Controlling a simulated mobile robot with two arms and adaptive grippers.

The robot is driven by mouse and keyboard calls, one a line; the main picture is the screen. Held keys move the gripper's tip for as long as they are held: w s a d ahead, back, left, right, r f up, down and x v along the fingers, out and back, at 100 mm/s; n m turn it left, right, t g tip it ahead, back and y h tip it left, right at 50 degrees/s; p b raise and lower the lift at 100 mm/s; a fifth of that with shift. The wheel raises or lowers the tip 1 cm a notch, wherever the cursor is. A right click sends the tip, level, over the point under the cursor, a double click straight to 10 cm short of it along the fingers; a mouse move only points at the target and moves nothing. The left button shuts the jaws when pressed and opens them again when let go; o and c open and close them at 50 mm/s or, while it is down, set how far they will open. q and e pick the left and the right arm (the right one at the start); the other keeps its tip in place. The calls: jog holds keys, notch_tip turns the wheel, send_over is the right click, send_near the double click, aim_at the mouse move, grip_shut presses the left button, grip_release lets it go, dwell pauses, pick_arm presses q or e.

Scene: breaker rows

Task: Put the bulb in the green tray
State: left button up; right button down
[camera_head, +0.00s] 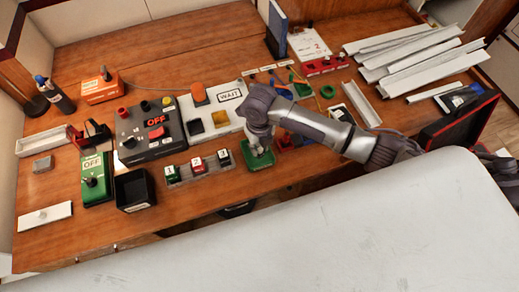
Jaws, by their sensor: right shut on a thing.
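The green tray (262,164) lies on the wooden table near its front edge, right of the row of numbered switches. My right gripper (258,145) points down over the tray, with its arm reaching in from the right. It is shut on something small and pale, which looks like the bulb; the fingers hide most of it. I cannot tell whether it touches the tray floor. My left gripper is not in view.
Numbered switches (198,166), a black open box (134,190) and a grey OFF panel (150,132) stand to the left. A white WAIT panel (212,110) is behind. White channel strips (420,55) lie at the back right. Bare wood shows at the front left.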

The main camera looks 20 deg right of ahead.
aim_at(260, 152)
notch_tip(260, 152, down, 4)
jog(key=shift+w+r+p, duration=0.1)
jog(key=shift+r+p, duration=0.1)
jog(key=shift+p, duration=0.25)
jog(key=shift+f, duration=0.3)
jog(key=shift+f, duration=0.15)
jog(key=c, duration=1)
grip_release()
jog(key=shift+o, duration=0.2)
